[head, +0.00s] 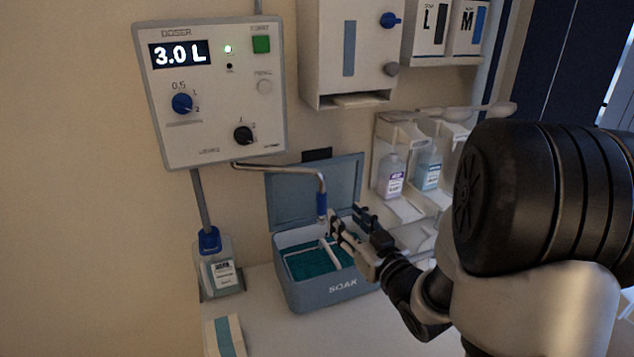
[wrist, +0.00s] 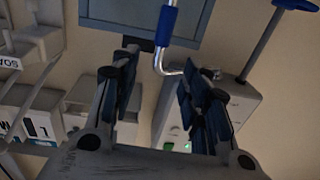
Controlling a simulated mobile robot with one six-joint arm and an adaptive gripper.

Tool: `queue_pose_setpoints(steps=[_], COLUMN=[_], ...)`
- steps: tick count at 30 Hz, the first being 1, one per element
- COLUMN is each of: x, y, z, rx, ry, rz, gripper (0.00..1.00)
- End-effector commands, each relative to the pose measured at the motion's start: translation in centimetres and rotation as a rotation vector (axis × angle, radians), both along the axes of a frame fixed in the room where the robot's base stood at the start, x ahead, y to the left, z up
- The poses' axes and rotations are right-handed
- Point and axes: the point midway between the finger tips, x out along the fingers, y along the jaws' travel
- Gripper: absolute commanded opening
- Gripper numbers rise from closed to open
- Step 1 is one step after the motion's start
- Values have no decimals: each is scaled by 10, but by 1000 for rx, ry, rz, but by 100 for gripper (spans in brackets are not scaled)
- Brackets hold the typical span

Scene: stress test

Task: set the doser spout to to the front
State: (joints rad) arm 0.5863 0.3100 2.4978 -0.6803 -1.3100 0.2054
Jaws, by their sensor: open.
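The doser (head: 212,95) is a pale wall panel whose display reads 3.0 L. Its spout (head: 280,170) is a bent chrome pipe that runs right from under the panel and turns down to a blue end (head: 321,204) above the soak box. My gripper (head: 347,217) is open and empty, close to the right of the blue end. In the wrist view, the spout's blue end (wrist: 165,28) and bend show in the gap between the open fingers (wrist: 162,88), towards the top. I cannot tell how deep the pipe lies between them.
The blue-grey soak box (head: 330,290), lid (head: 315,190) raised, stands below with teal contents. A bottle (head: 220,275) stands left of it. Bottles in wall holders (head: 392,175) and a dispenser (head: 350,50) are to the right. A striped packet (head: 225,337) lies in front.

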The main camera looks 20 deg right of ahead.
Motion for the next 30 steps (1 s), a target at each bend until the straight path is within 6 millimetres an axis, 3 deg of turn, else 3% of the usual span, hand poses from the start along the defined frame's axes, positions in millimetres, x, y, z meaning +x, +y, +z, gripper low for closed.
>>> queue_pose_setpoints(steps=[9,15,21,30], x=[72,107,124,127], y=[7,9,9,9], z=[-4,-4,-3,-3], rx=[1,2,3,3], ry=[1,1,2,3], rz=[4,3,1,0], gripper=[42,42,42,42])
